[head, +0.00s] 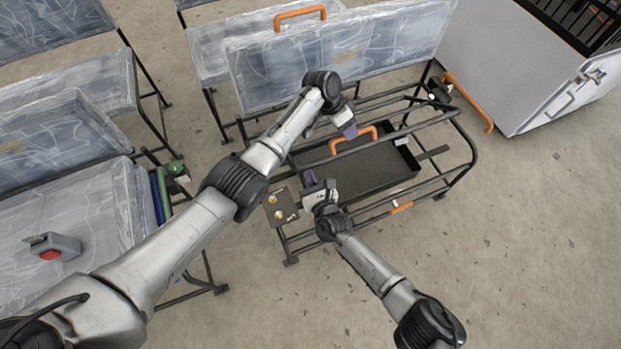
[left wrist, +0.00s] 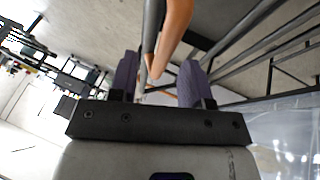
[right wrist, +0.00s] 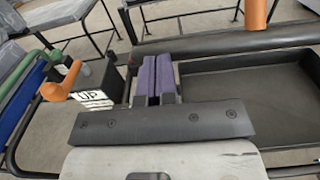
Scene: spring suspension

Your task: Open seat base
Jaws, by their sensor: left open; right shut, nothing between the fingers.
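The seat base is a dark tubular frame (head: 465,150) with a shallow black tray (head: 385,175) in it. An orange handle (head: 355,138) arches over the tray. My left gripper (head: 349,131) is open near the left part of this handle. In the left wrist view, the orange bar (left wrist: 173,35) runs in front of and between the parted purple fingers (left wrist: 158,80), and I cannot tell whether they touch. My right gripper (head: 309,179) is shut and empty over the frame's left side. In the right wrist view, its purple fingers (right wrist: 157,80) meet beside the tray (right wrist: 250,85).
A small control panel (head: 281,208) is at the frame's left end; an "UP" label (right wrist: 90,97) and orange lever (right wrist: 62,82) show beside it. Plastic-wrapped seats (head: 340,50) stand behind. A red-button box (head: 50,250) lies left. The floor at right is clear.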

